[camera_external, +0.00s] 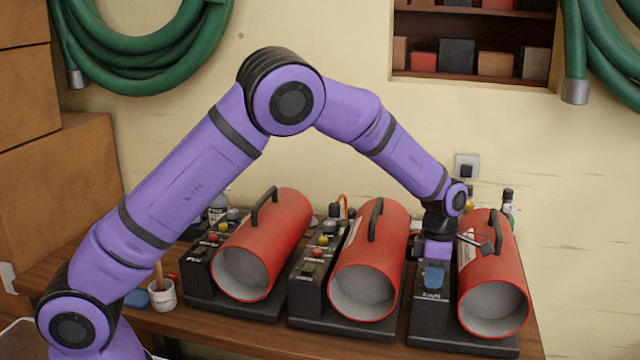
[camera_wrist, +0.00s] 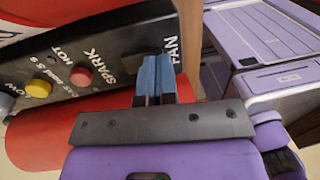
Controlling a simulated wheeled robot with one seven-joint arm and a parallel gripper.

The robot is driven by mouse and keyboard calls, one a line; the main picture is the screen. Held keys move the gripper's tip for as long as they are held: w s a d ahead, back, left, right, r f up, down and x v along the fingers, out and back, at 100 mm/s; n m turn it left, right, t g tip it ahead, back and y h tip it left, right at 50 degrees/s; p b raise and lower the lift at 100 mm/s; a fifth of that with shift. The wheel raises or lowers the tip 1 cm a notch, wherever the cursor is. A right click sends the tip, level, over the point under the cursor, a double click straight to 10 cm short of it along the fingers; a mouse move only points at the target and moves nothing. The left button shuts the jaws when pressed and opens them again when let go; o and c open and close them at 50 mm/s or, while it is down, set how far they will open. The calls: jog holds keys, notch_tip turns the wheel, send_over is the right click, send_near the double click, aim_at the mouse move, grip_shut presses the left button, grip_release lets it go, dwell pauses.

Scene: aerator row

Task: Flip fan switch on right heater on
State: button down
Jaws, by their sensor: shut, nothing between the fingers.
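The right heater (camera_external: 493,265) is a red cylinder with a black handle, on a dark base at the right of the bench. Its control panel (camera_external: 431,320) runs along its left side. In the wrist view the panel (camera_wrist: 110,62) carries the labels SPARK, HOT, LOW and FAN. My gripper (camera_external: 433,277) is over the front part of this panel, with its blue fingertips together and nothing between them. In the wrist view the fingertips (camera_wrist: 157,76) are right beside the FAN label (camera_wrist: 172,50). The fan switch is hidden behind the fingers, so its position and any contact cannot be told.
The middle heater (camera_external: 368,260) and left heater (camera_external: 262,245) stand close by on the wooden bench (camera_external: 255,338). A red button (camera_wrist: 81,77) and a yellow button (camera_wrist: 40,88) are on the same panel. A white cup (camera_external: 162,295) stands at the left.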

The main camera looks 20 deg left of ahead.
jog(key=shift+s+f, duration=0.1)
jog(key=shift+f, duration=0.15)
dwell(0.3)
jog(key=shift+w+r, duration=0.3)
jog(key=shift+w, duration=0.5)
jog(key=shift+r, duration=0.15)
notch_tip(320, 180, up, 14)
jog(key=s, duration=0.1)
jog(key=shift+s, duration=0.4)
jog(key=shift+f, duration=0.2)
